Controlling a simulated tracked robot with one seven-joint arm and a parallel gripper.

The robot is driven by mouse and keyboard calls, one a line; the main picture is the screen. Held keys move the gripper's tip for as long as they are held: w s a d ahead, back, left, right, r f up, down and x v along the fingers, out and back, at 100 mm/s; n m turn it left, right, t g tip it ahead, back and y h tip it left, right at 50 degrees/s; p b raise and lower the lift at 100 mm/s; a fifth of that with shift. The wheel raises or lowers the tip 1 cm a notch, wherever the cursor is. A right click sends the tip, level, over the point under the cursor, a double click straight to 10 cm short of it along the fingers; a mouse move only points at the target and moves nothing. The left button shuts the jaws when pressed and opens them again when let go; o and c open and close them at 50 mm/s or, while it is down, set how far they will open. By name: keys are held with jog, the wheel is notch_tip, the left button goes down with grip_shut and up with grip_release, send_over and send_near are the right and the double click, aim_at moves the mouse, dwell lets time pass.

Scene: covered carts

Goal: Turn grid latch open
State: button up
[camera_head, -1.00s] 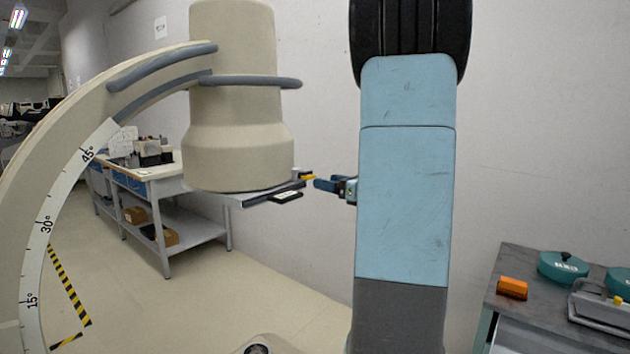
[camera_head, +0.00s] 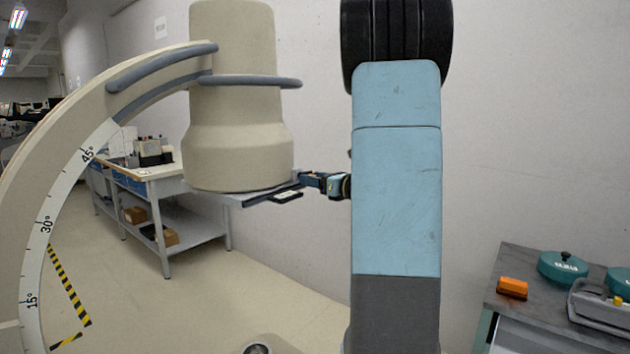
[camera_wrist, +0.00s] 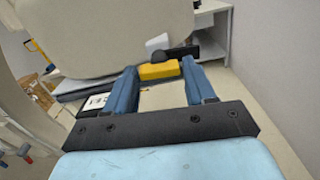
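The yellow latch (camera_wrist: 159,71) is in the wrist view, at the edge of the dark flat grid plate (camera_wrist: 85,88) under the cream cylinder. My gripper (camera_wrist: 159,66) has its two blue fingers apart, one on each side of the latch at their tips. Narrow gaps seem to remain, and I cannot tell whether either finger touches it. In the head view, my gripper (camera_head: 305,178) reaches left to the right end of the grid plate (camera_head: 250,198). The latch is hidden there behind the fingers.
The cream cylinder (camera_head: 238,110) and curved arm with an angle scale (camera_head: 42,225) fill the left. A workbench (camera_head: 150,172) stands behind. The pale wall is close behind my arm.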

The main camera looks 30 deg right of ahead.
jog(key=c, duration=0.7)
jog(key=shift+n, duration=0.5)
jog(key=o, duration=1.1)
jog(key=shift+s, duration=0.1)
jog(key=v, duration=1.3)
jog(key=shift+s+d, duration=0.1)
jog(key=shift+s, duration=0.2)
